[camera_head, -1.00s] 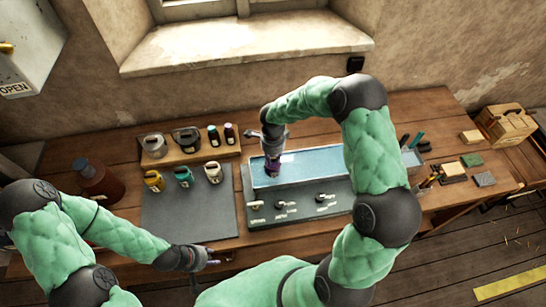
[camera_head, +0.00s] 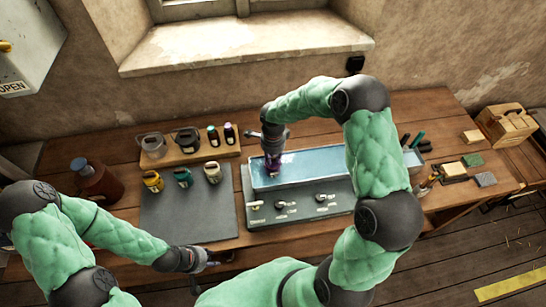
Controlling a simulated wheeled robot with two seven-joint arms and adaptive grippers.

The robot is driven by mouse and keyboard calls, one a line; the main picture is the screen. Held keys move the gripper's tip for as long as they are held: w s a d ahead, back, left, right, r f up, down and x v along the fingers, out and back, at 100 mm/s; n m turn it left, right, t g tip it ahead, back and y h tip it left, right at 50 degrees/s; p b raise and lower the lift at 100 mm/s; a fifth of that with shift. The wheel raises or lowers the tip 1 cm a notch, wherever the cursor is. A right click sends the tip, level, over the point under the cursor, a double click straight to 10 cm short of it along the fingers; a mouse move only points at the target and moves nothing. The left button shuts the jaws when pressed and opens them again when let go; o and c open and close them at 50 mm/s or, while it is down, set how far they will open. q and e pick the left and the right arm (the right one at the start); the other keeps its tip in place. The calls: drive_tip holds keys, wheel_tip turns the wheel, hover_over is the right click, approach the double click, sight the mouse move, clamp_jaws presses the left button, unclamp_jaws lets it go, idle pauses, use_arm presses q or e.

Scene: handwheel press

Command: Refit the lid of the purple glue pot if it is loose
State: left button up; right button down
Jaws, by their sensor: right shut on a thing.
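A purple pot (camera_head: 273,166) is under my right gripper (camera_head: 272,153), at the left end of the pale blue tray. My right gripper points down and is shut on it. The gripper covers its top, so I cannot tell how its lid sits. My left gripper (camera_head: 210,259) is low over the front edge of the bench, apart from the pots. Its fingers are too small and dark to tell whether they are open or shut.
Yellow (camera_head: 153,181), teal (camera_head: 182,177) and white (camera_head: 212,172) pots stand along the back of the grey mat (camera_head: 190,218). A wooden rack (camera_head: 186,154) behind holds several containers. The blue-topped tray (camera_head: 315,166) has a panel with knobs in front. A brown bottle (camera_head: 97,182) stands left.

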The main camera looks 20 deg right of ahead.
drive_tip(key=b, duration=0.2)
drive_tip(key=shift+f+b, duration=0.2)
drive_tip(key=shift+b, duration=0.15)
idle(2.4)
drive_tip(key=c, duration=0.6)
unclamp_jaws()
drive_tip(key=shift+r, duration=0.15)
drive_tip(key=shift+r+p, duration=1.4)
drive_tip(key=shift+r, duration=2)
clamp_jaws()
